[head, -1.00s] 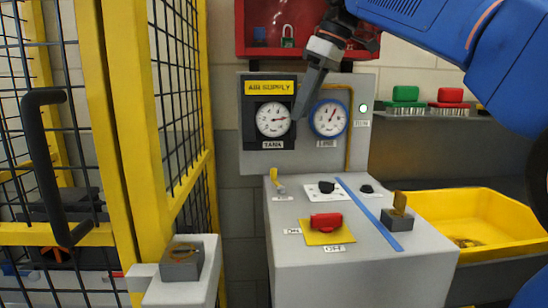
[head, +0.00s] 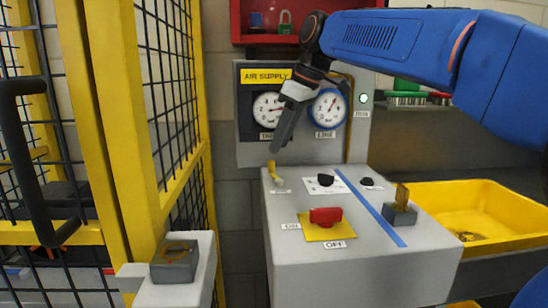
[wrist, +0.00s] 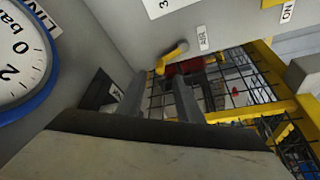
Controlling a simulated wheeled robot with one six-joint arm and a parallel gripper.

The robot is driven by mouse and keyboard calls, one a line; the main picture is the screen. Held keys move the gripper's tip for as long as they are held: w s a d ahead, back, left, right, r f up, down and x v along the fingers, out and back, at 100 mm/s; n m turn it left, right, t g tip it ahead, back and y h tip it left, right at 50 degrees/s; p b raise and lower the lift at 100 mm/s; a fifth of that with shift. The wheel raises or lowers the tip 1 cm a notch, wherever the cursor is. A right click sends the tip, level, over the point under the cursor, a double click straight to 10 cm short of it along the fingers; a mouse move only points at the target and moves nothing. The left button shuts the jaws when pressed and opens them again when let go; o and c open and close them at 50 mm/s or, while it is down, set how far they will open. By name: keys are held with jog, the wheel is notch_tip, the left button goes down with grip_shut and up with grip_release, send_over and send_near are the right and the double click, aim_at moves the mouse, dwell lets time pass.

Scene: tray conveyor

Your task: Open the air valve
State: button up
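The air valve has a small yellow lever (head: 274,172) on a metal fitting at the back left of the grey console (head: 350,262). The lever stands up, slightly tilted. In the wrist view the yellow lever (wrist: 170,56) shows beyond the fingertips, beside its AIR label (wrist: 203,38). My gripper (head: 275,148) points down in front of the gauge panel, just above the lever in the head view. In the wrist view my gripper (wrist: 157,88) has its two fingers apart with nothing between them. No contact with the lever is visible.
A gauge panel (head: 250,140) stands behind the console. A yellow mesh fence (head: 120,150) is at left, a yellow bin (head: 480,205) at right.

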jog(key=shift+x, duration=2.75)
grip_shut()
